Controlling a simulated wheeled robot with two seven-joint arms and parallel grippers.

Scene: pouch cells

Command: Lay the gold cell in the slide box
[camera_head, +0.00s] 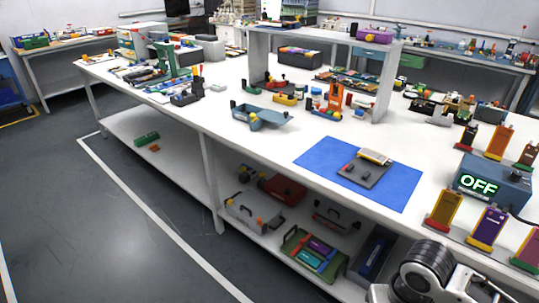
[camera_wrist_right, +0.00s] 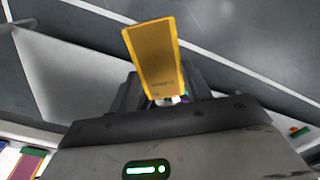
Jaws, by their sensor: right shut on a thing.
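My right gripper (camera_wrist_right: 165,95) is shut on a gold cell (camera_wrist_right: 152,50) in the right wrist view. The cell is a flat yellow-framed plate standing out beyond the fingers, slightly tilted. In the head view only part of my right arm (camera_head: 432,275) shows at the bottom right, by the bench's front edge; its fingertips and the held cell are not seen there. I cannot tell for certain which container is the slide box. An open blue tray (camera_head: 268,118) sits on the white bench. My left gripper is not in view.
A blue mat (camera_head: 315,160) carries a dark plate (camera_head: 365,173) with small parts. To its right stand a box reading OFF (camera_head: 492,182), a gold-coloured cell in a stand (camera_head: 445,208) and a purple one (camera_head: 488,227). A low shelf holds a green tray (camera_head: 290,238).

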